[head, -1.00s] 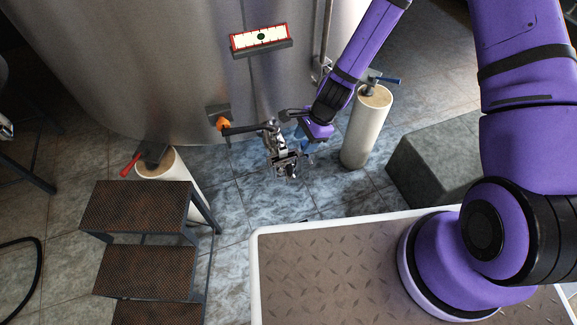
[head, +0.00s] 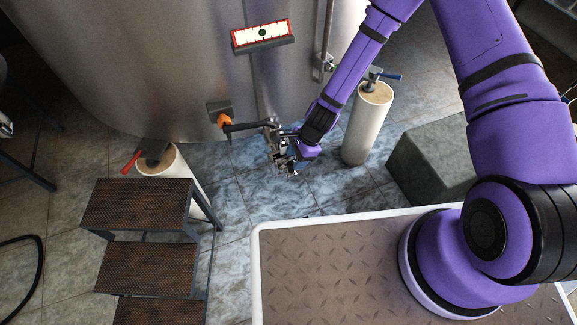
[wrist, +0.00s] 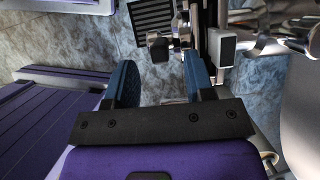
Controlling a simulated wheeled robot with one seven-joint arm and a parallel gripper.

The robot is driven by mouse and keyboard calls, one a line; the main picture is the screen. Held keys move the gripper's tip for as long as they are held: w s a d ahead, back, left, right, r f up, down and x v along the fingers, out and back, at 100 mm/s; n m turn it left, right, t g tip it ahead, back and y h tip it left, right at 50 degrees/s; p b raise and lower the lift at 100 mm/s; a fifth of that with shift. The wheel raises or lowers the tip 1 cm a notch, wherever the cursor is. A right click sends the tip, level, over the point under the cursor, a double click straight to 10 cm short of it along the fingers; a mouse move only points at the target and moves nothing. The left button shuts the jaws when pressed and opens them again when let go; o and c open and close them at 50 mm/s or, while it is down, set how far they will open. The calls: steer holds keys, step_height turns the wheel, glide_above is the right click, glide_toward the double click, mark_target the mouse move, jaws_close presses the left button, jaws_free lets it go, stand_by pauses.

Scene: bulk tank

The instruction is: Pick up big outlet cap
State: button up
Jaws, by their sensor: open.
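The outlet fitting (head: 274,140), a cluster of shiny metal parts, hangs low at the front of the steel tank. I cannot clearly single out the big outlet cap in it. In the wrist view, a chrome clamp-like part (wrist: 182,32) and a dark-ended knob (wrist: 159,46) lie ahead, close to the right finger. My gripper (wrist: 160,64) is open, with its two blue fingers apart and nothing gripped between them. In the head view, my wrist is just right of the outlet fitting and partly hides it; the fingers are hard to make out there.
The steel tank (head: 170,70) fills the back, with an orange-marked black handle (head: 238,127) beside the fitting. A pale leg (head: 367,128) stands right, another (head: 176,175) left. Steps (head: 138,207) stand front left and a grey block (head: 434,160) right. Tiled floor below is clear.

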mark_target(293, 161)
steer(key=shift+x, duration=1.55)
jaws_close()
